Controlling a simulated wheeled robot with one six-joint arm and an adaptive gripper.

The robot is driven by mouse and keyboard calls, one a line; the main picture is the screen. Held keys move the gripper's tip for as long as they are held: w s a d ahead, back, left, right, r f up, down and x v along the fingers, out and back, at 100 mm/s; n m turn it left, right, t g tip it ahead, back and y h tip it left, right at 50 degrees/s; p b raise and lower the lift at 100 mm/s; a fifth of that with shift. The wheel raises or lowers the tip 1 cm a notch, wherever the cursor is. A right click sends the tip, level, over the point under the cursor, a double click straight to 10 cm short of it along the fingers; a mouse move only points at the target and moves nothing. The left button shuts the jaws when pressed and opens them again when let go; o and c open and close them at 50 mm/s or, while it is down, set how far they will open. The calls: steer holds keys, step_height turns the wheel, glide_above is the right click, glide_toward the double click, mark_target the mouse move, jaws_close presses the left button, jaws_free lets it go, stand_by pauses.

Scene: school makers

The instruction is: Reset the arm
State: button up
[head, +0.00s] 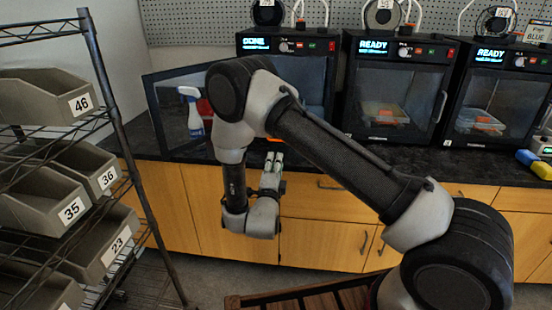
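My arm reaches from the lower right up and over to the left, bent at the elbow. My gripper (273,163) points away from me, in front of the wooden cabinet doors and just below the counter edge. Its two pale fingertips show close together. Whether they are parted or closed is too small to tell, and I see nothing clearly held between them.
Printers stand on the dark counter: the left one (322,47) reads DONE with its glass door (165,110) swung open; the middle (395,60) and right (490,75) ones read READY. A spray bottle (192,115) shows behind the door. A wire rack with numbered bins (45,100) stands left.

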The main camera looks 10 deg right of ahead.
stand_by(0.3)
steer(key=s+a+f+n+g+y, duration=0.3)
steer(key=f+n+g, duration=0.25)
steer(key=f, duration=0.25)
steer(key=s+a+f+n+g+y, duration=0.25)
steer(key=f+n+g, duration=0.3)
steer(key=f, duration=0.35)
steer(key=s+d+r+n+g+y, duration=0.1)
steer(key=s+r+n+g+y, duration=0.2)
steer(key=s+r+n+g, duration=0.35)
steer(key=s+d+r+n+t, duration=0.1)
steer(key=s+d+r, duration=0.6)
steer(key=r, duration=0.5)
steer(key=s+d+r+n+t+h, duration=0.1)
steer(key=s+d+r, duration=0.7)
steer(key=d+r, duration=0.2)
steer(key=s+d+r+n+t+h, duration=0.1)
steer(key=s+d+r+n, duration=0.1)
steer(key=s+d+r, duration=0.6)
step_height(320, 180, up, 6)
steer(key=shift+d+r, duration=0.1)
steer(key=shift+d, duration=0.75)
